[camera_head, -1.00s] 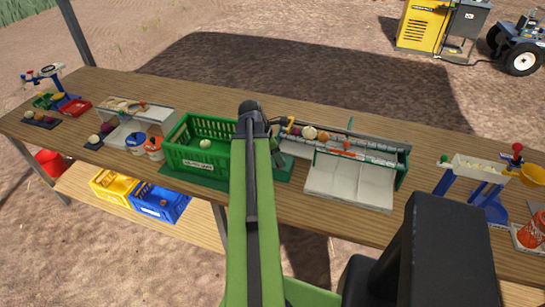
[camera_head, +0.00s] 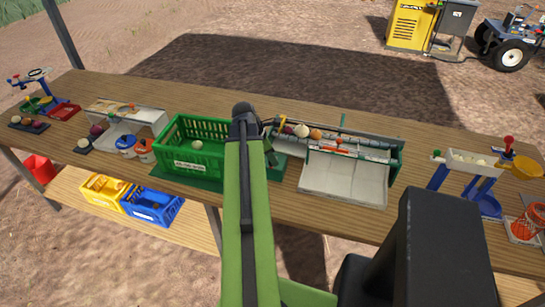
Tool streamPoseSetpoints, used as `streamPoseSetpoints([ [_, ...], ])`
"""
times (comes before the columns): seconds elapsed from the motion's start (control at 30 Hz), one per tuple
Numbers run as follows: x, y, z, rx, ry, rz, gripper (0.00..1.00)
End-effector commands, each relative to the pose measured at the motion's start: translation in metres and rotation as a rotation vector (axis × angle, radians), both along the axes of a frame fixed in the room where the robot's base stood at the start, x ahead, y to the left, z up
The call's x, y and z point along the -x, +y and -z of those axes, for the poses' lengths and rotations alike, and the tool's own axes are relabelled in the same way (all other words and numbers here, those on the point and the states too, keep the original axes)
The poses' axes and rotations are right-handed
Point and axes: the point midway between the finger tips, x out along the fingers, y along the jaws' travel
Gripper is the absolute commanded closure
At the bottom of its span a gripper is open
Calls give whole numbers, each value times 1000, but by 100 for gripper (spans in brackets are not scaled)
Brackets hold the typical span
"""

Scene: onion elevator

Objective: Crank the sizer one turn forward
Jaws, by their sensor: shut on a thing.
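The sizer (camera_head: 345,183) stands on the bench right of centre, with a pale sloped tray in front and a row of rollers behind. A few onions (camera_head: 302,130) lie at the left end of the rollers. My raised arm crosses the middle of the picture and covers the space left of the sizer. Only a small dark part of my gripper (camera_head: 269,152) shows past the arm, at the sizer's left end. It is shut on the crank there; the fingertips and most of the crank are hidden.
A green crate (camera_head: 180,168) stands close left of the sizer. Farther left is a white stand (camera_head: 150,117) with small tubs. A blue-legged stand (camera_head: 470,165) and an orange basket (camera_head: 527,222) are at the right. Bare bench lies between the sizer and the blue-legged stand.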

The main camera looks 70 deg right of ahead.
Motion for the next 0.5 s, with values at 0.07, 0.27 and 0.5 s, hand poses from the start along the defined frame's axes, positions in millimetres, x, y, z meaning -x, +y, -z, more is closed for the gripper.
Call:
streamPoseSetpoints([
  [0.07, 0, 0, 0, 0, 0, 0, 100],
  [0.27, 0, 0, 0, 0, 0, 0, 100],
  [0.5, -8, -1, 0, 0, -1, -1, 100],
])
